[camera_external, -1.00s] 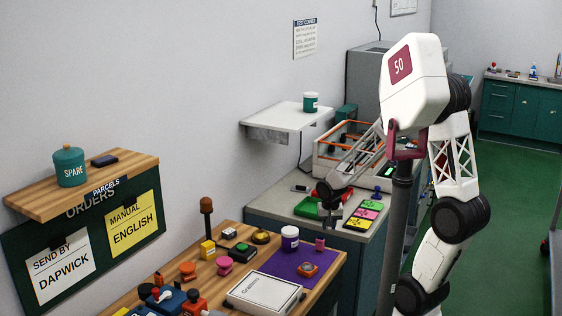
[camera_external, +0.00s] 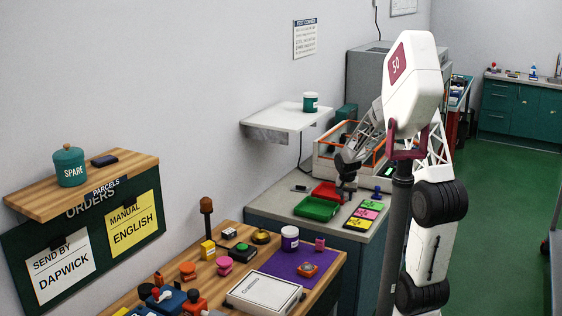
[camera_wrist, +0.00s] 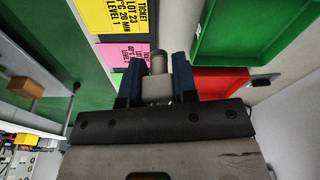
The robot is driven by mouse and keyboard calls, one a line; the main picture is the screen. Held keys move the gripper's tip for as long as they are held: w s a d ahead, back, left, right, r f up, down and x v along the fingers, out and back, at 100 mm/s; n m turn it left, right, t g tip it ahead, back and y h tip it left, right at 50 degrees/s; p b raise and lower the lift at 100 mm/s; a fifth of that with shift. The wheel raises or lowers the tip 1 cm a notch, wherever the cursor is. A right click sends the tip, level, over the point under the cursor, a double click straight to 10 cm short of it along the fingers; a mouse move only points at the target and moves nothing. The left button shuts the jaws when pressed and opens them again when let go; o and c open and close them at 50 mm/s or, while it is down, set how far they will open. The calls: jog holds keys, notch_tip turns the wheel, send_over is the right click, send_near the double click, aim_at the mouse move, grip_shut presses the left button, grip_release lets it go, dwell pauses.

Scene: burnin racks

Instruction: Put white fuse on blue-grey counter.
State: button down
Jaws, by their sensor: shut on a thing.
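My gripper (camera_external: 346,183) is over the grey-topped counter (camera_external: 272,206), close to the trays and coloured cards. In the wrist view, the blue fingers of my gripper (camera_wrist: 157,72) are shut on a whitish-grey cylinder, which appears to be the white fuse (camera_wrist: 158,63). Its lower part is hidden by the gripper body. The fuse is too small to make out in the external view. The counter top also shows at the right of the wrist view (camera_wrist: 278,88).
A green tray (camera_external: 317,208) and a red tray (camera_external: 328,190) are on the counter beside the gripper. Yellow, pink and green cards (camera_external: 367,213) lie to the right. An orange-rimmed crate (camera_external: 325,150) stands behind. A wall shelf (camera_external: 285,118) holds a teal jar (camera_external: 310,102).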

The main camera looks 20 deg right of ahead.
jog(key=w+d+f, duration=0.2)
jog(key=w+d, duration=0.1)
jog(key=d, duration=0.2)
jog(key=w+d+f+m, duration=0.1)
jog(key=w+d+f, duration=0.1)
jog(key=d, duration=0.4)
jog(key=w+d+f+m, duration=0.1)
jog(key=w+d+f, duration=0.1)
jog(key=d, duration=0.4)
jog(key=shift+w+d+f, duration=0.1)
jog(key=shift+w, duration=0.75)
jog(key=shift+f, duration=0.4)
jog(key=shift+w, duration=0.15)
send_over(363, 196)
jog(key=shift+f, duration=0.75)
jog(key=shift+f, duration=1.7)
